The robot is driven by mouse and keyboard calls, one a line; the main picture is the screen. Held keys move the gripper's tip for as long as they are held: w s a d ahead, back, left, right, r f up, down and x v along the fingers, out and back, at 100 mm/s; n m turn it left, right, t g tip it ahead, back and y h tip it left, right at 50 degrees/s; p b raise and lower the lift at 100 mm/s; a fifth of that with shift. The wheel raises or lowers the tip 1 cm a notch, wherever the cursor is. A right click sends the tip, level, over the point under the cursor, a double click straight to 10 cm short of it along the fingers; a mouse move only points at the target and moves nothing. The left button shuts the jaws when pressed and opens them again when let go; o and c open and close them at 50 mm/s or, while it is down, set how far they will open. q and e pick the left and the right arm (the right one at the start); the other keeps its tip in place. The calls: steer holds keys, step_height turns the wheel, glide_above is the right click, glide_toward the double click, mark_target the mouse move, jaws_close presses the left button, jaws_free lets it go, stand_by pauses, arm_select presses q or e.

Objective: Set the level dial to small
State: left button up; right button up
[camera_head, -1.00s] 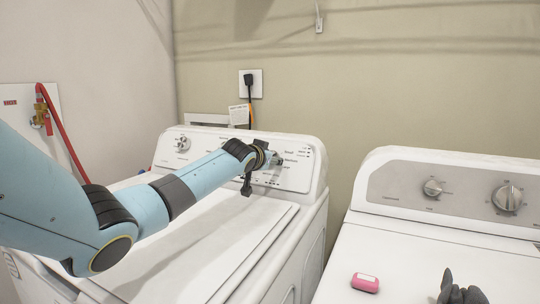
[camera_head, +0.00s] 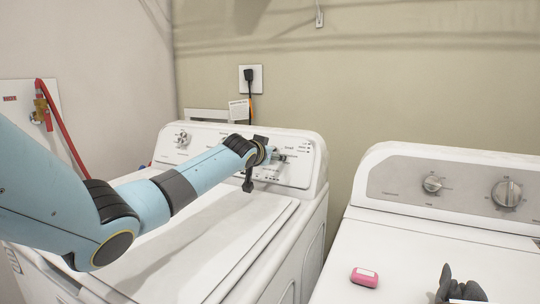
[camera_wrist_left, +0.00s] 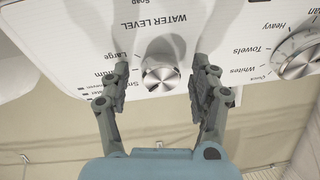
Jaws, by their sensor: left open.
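The WATER LEVEL dial (camera_wrist_left: 160,78) is a round silver knob on the washer's white panel in the left wrist view, where the lettering is upside down. Labels Large, Medium and Small lie to its left; I cannot tell which one it points at. My left gripper (camera_wrist_left: 155,95) is open, with one finger on each side of the dial and gaps showing. In the head view my left gripper (camera_head: 272,154) is at the right part of the washer panel (camera_head: 302,178) and covers much of this dial's area. Dark fingers of my right gripper (camera_head: 458,284) show at the lower right.
Another dial (camera_wrist_left: 302,55), with Heavy, Towels and Whites labels, is to the right in the left wrist view. A dryer (camera_head: 400,235) with two knobs stands right of the washer. A pink-and-white object (camera_head: 365,277) lies on its top. The washer lid (camera_head: 215,235) is closed.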

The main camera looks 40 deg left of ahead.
arm_select(q)
steer(key=shift+s, duration=0.1)
steer(key=v, duration=1.1)
steer(key=shift+s+d, duration=0.2)
steer(key=shift+s, duration=0.15)
steer(key=shift+r, duration=0.25)
